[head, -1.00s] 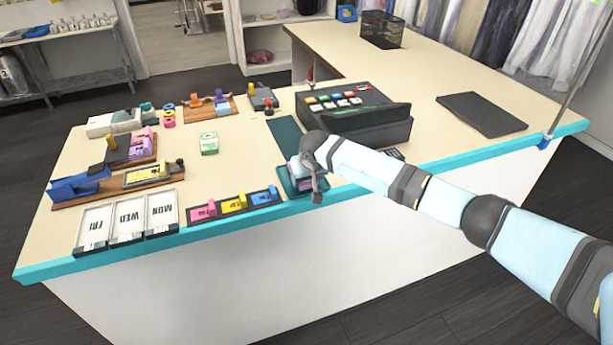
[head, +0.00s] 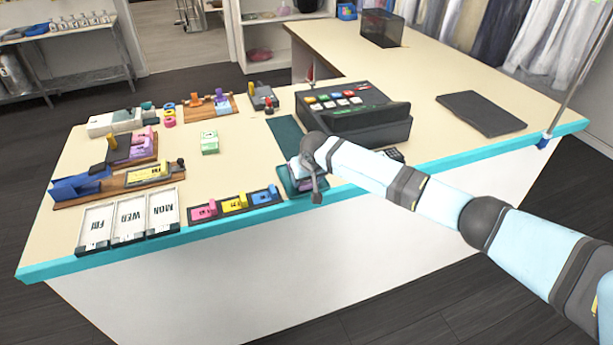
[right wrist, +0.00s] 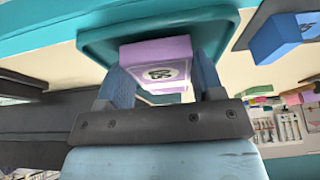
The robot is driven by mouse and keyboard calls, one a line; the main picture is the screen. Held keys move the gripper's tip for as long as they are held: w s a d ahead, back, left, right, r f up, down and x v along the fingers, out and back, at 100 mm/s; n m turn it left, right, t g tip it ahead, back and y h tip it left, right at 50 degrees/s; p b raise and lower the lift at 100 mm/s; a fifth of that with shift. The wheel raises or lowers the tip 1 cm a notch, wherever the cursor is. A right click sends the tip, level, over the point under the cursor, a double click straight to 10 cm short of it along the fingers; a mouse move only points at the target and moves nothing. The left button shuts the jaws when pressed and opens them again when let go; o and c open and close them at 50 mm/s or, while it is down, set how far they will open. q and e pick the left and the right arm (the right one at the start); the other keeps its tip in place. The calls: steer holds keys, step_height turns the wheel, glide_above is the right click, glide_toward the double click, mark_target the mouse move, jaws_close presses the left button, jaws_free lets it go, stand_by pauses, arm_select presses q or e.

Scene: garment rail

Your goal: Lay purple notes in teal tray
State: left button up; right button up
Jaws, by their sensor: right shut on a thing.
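The purple notes (right wrist: 155,50), a block with a pale printed label, sit between the fingers of my right gripper (right wrist: 160,78) in the right wrist view. My right gripper is shut on them. The teal tray (right wrist: 98,45) lies right behind the block in that view; I cannot tell whether the block touches its floor. In the head view the right gripper (head: 308,180) is over the tray (head: 284,184) at the counter's front edge and hides much of the tray and notes. My left gripper is not in view.
A holder with pink, yellow and blue pieces (head: 234,204) stands just left of the tray. A dark teal mat (head: 284,133) and a black cash register (head: 360,128) lie behind. A green-and-white box (head: 209,143) stands on clear counter to the left.

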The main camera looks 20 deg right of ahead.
stand_by(0.4)
steer(key=o, duration=1.2)
steer(key=shift+r+p, duration=2.5)
steer(key=shift+p, duration=0.15)
step_height(320, 180, up, 5)
steer(key=p, duration=0.5)
